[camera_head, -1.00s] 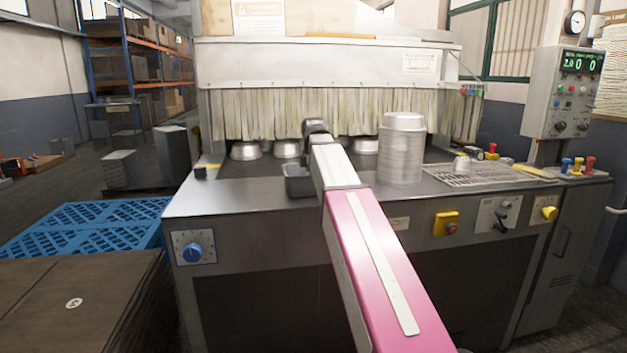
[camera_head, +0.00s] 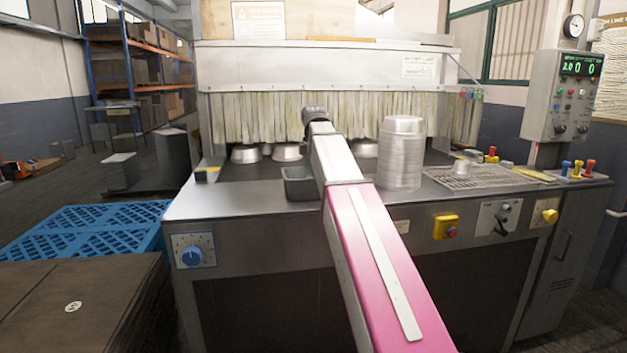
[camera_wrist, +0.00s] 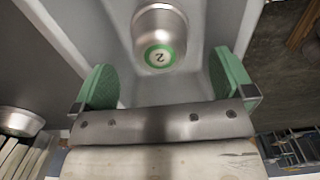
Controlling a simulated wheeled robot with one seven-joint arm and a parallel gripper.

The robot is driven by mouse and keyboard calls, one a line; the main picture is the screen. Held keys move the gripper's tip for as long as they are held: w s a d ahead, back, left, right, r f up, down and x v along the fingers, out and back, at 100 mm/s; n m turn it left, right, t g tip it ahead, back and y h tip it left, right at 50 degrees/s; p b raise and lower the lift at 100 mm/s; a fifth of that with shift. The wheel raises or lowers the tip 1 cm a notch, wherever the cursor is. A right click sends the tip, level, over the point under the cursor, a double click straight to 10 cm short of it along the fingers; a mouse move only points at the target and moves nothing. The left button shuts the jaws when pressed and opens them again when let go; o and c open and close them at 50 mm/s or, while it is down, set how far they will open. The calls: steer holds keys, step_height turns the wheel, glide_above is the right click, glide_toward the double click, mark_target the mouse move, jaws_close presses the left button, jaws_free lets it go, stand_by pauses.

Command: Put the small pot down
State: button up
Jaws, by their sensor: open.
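A small metal pot (camera_wrist: 160,28) with a round green-and-white label marked 2 shows in the wrist view, with grey walls around it that look like the inside of a tray. My gripper (camera_wrist: 163,64) is open, its two green pads apart on either side below the pot, and nothing is between them. A gap shows between the pads and the pot's sides. In the head view the grey tray (camera_head: 299,186) sits at the machine's front edge beside my arm; its inside and my gripper's fingers are hidden there.
Several shallow metal pots (camera_head: 287,152) stand by the strip curtain (camera_head: 260,117). A tall stack of pans (camera_head: 401,155) stands right of my arm. A small metal piece (camera_head: 462,167) is on the grille (camera_head: 480,177). Another pot (camera_wrist: 20,121) shows at the wrist view's left.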

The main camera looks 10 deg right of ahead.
step_height(320, 180, up, 7)
steer(key=shift+f, duration=0.2)
stand_by(0.3)
